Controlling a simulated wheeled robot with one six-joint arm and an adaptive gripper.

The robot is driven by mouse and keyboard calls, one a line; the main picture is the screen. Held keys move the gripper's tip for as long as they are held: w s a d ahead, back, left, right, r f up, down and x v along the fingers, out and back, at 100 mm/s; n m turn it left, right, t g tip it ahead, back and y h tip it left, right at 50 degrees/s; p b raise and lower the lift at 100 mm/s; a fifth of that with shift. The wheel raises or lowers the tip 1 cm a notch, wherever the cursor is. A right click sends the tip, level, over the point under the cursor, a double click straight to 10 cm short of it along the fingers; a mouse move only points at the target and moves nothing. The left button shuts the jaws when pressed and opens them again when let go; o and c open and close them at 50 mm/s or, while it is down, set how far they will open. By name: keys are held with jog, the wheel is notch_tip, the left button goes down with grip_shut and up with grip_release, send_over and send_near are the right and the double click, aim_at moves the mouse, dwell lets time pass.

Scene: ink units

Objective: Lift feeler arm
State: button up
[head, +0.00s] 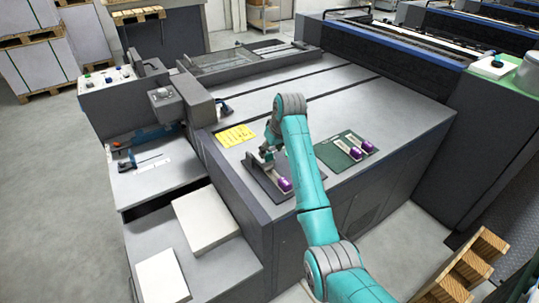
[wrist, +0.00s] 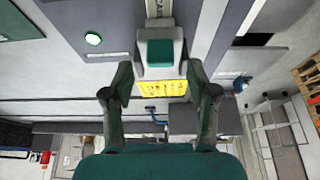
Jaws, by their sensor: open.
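The feeler arm appears to be the grey piece with a dark green pad (wrist: 160,53) in the wrist view, joined to a pale marked strip (wrist: 159,8). My gripper (wrist: 158,70) is open, with its two dark fingers spread at either side of the green pad's near end. I see no contact between the fingers and the piece. In the head view my gripper (head: 267,152) is low over a dark plate (head: 258,177) on the grey machine top. A purple-ended part (head: 284,184) lies on that plate. My arm partly hides this area.
A yellow label (head: 236,136) lies left of my gripper. A green mat (head: 334,160) with two purple-ended parts (head: 367,146) is to the right. Two white stacks (head: 206,219) stand on the lower left ledge. A wooden pallet (head: 468,269) is at lower right.

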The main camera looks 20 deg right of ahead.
aim_at(269, 154)
jog(key=shift+x, duration=1.85)
grip_shut()
